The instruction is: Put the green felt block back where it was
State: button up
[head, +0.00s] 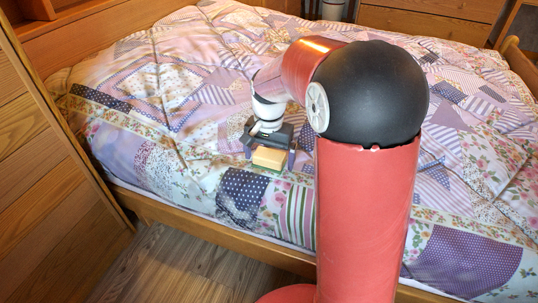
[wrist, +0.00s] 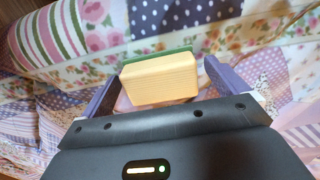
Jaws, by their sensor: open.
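The green felt block (head: 270,158) is a pale yellow block with a thin green layer on its underside, at the near part of the bed in the head view. In the wrist view the same block (wrist: 160,82) sits between the purple fingers, its green layer along the far edge. My gripper (head: 269,154) is open around the block, with a visible gap on each side in the wrist view. My gripper points down over the bedspread. Whether the block rests fully on the cloth is hard to tell.
A patchwork bedspread (head: 180,75) covers the bed, wrinkled and soft. A wooden bed rail (head: 215,238) runs along the near side. A wooden cabinet (head: 45,170) stands at the left, and wooden drawers (head: 430,18) are at the back. The floor (head: 170,265) at lower left is clear.

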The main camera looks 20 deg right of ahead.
aim_at(269, 155)
notch_tip(269, 155, up, 12)
jog(key=p, duration=0.2)
jog(key=s+n+t, duration=0.5)
jog(key=s+n, duration=0.2)
jog(key=s, duration=1.5)
jog(key=shift+t, duration=0.3)
jog(key=shift+r+p, duration=1.15)
jog(key=shift+p, duration=0.05)
